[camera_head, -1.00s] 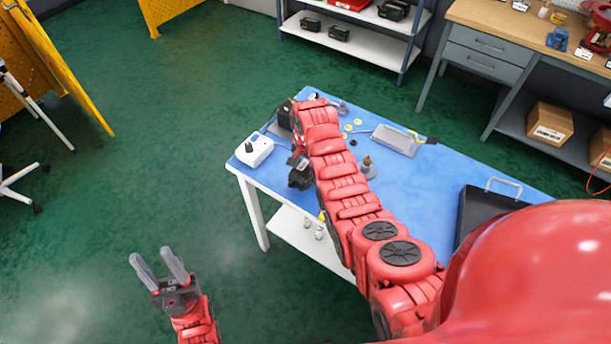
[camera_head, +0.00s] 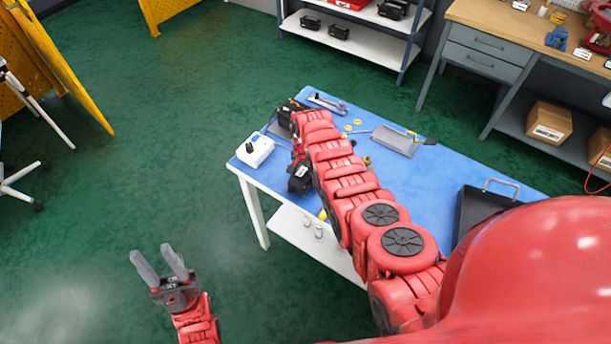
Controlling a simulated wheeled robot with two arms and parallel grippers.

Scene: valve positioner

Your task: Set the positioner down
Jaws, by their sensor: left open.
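My left gripper (camera_head: 160,264) is open and empty, low at the left over the green floor, well apart from the table. My right arm stretches across the blue-topped table (camera_head: 437,186) towards its far left part. A dark block (camera_head: 299,179) shows beside the end of that arm, over the table's near edge; I cannot tell whether it is my right gripper's body or the positioner. The right fingertips are hidden. Another dark item (camera_head: 284,115) is partly covered by the arm's end. No positioner can be made out for certain.
A white box with a black knob (camera_head: 255,150) stands at the table's left corner. A grey bracket (camera_head: 328,104), small yellow rings (camera_head: 357,122) and a grey tray (camera_head: 394,141) lie behind the arm. A black case (camera_head: 476,212) is at the right.

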